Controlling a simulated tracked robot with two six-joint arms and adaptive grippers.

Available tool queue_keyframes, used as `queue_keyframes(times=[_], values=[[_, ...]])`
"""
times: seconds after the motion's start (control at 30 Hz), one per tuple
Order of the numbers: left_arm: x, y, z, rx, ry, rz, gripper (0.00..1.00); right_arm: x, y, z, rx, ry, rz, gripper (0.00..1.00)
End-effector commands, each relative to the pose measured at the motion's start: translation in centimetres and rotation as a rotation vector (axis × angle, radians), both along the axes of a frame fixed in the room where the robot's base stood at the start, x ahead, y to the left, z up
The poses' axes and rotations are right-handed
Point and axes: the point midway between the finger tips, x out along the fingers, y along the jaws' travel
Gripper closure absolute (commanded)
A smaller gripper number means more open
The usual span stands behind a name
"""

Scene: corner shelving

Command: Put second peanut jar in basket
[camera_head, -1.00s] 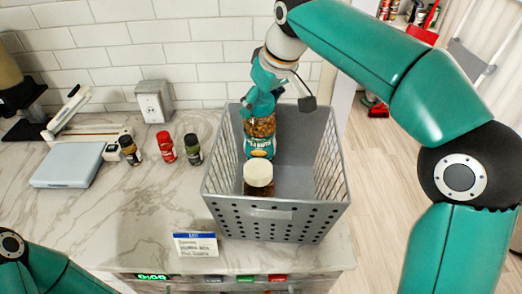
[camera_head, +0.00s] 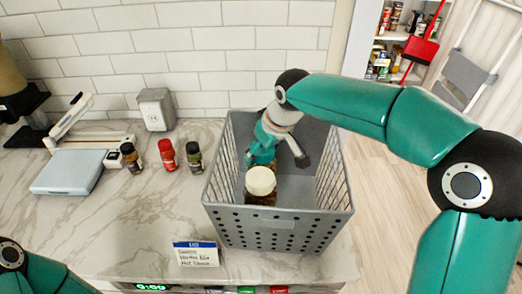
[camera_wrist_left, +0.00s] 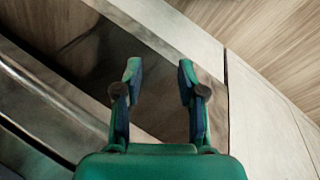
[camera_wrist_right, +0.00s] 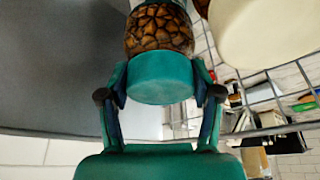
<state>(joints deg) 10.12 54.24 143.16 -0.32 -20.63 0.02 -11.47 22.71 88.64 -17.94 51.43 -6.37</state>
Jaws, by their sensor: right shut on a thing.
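The peanut jar (camera_wrist_right: 160,30), with nuts behind clear walls and a teal lid, is between the fingers of my right gripper (camera_wrist_right: 160,85) in the right wrist view. The gripper is shut on it at the lid end. In the head view my right gripper (camera_head: 264,150) reaches down inside the grey basket (camera_head: 275,232); the held jar is mostly hidden there. A white-lidded jar (camera_head: 261,182) stands in the basket in front of it. My left gripper (camera_wrist_left: 160,85) is open and empty in the left wrist view.
A scale (camera_head: 68,172) is farther left. A card (camera_head: 196,254) stands at the counter's front. The basket's right part is clear.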

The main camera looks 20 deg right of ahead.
Motion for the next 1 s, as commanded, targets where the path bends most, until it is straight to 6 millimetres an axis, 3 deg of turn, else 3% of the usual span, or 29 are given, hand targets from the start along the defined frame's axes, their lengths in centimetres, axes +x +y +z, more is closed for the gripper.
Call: queue_keyframes(times=[0.17, 0.2, 0.33, 0.77, 1.0], values=[[0.0, 0.0, -0.2, 0.0, 0.0, 0.0, 0.6, 0.0, 0.0, -0.1, 0.001, -0.004, -0.001, 1.0], [0.0, 0.0, -0.1, 0.0, 0.0, 0.0, 0.6, 0.0, 0.0, -0.1, 0.0, 0.0, -0.001, 0.31], [0.0, 0.0, -0.1, 0.0, 0.0, 0.0, 0.6, 0.0, 0.0, -0.1, 0.0, 0.0, -0.001, 0.11], [0.0, 0.0, 0.0, 0.0, 0.0, 0.0, 0.6, -0.1, -0.1, 0.4, 0.001, -0.002, -0.001, 0.11], [0.0, 0.0, -0.3, 0.0, 0.0, 0.0, 0.6, -1.3, -0.6, 3.6, 0.003, -0.004, -0.002, 0.11]])
